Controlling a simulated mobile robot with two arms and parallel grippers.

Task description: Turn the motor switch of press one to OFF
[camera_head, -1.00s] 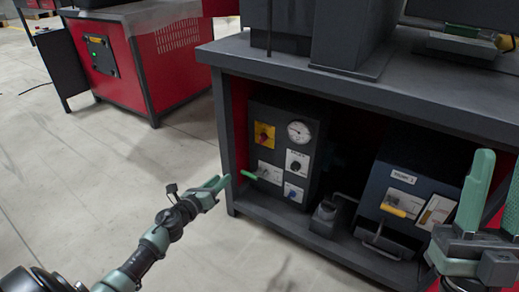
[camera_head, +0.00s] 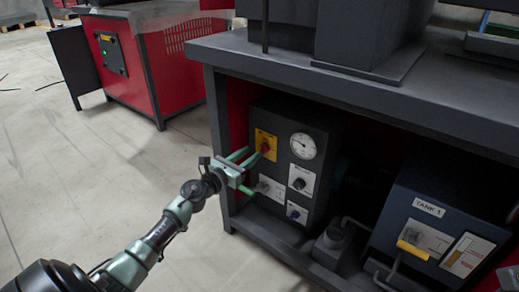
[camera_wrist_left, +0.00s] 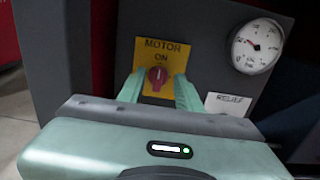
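The motor switch is a red knob (camera_head: 265,147) on a yellow plate (camera_head: 262,138), on the dark control box (camera_head: 318,125) under the press table. In the left wrist view the knob (camera_wrist_left: 158,75) stands upright below the words "MOTOR" and "ON" on the plate (camera_wrist_left: 146,48). My left gripper (camera_head: 254,154) is open at the knob. In the wrist view its two green fingers are on either side of the knob, with a gap visible on each side. The lower part of the plate is partly hidden. My right gripper is out of view.
A grey tabletop (camera_head: 330,85) overhangs the box. Tank 1 (camera_head: 425,225) stands to the right. Open floor (camera_head: 60,170) lies to the left.

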